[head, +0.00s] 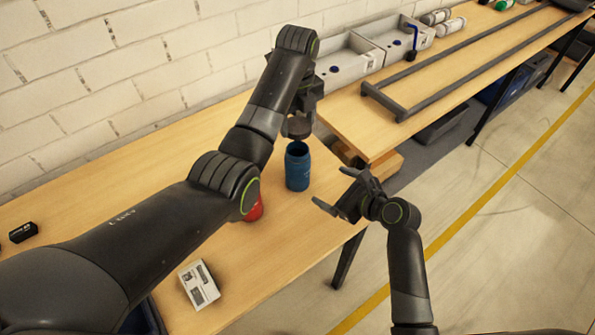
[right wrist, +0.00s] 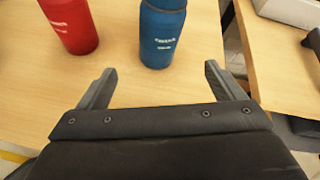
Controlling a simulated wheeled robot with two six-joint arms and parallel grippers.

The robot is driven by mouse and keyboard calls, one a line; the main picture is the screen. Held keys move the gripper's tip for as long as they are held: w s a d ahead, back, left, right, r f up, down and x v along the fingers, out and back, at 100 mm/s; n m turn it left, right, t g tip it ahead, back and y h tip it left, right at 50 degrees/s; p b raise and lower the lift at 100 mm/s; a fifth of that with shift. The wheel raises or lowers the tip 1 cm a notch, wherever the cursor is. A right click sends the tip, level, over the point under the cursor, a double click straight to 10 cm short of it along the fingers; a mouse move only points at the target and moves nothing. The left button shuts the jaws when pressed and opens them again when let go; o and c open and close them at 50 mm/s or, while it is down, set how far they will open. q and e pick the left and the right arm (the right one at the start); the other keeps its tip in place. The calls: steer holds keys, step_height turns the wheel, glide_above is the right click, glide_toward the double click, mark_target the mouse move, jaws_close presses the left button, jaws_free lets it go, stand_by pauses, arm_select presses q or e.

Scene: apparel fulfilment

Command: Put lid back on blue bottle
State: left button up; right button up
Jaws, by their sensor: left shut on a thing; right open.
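The blue bottle (head: 297,168) stands upright on the wooden table, its top open and dark. It also shows in the right wrist view (right wrist: 162,35), cut off at the top edge. My left gripper (head: 301,116) is shut on the dark round lid (head: 299,129) and holds it just above the bottle's mouth; whether they touch is hard to tell. My right gripper (head: 333,204) is open and empty, to the right of the bottle. In the right wrist view the bottle stands ahead of its two spread fingers (right wrist: 158,85).
A red bottle (right wrist: 70,22) stands left of the blue one, mostly hidden behind my left arm in the head view. A white labelled box (head: 199,285) lies near the front edge. Grey bins (head: 345,67) and a dark rail frame (head: 400,106) are on the far table.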

mark_target(298, 163)
steer(key=shift+w+a+r+m+t+y, duration=0.15)
steer(key=shift+w+a+r+m+y, duration=0.1)
steer(key=shift+w+a+r+m, duration=0.25)
steer(key=shift+w+a+r+m+t+y, duration=0.15)
steer(key=shift+w+a+m+y, duration=0.2)
steer(key=shift+w+m, duration=0.3)
steer(key=shift+a, duration=0.15)
steer(key=shift+f+x, duration=0.15)
steer(key=shift+x, duration=2.8)
steer(key=shift+f+x, duration=0.15)
steer(key=shift+x, duration=2.75)
steer(key=shift+s, duration=0.1)
steer(key=c, duration=1.5)
arm_select(q)
steer(key=shift+f, duration=2.45)
steer(key=shift+f, duration=0.1)
steer(key=shift+f, duration=0.8)
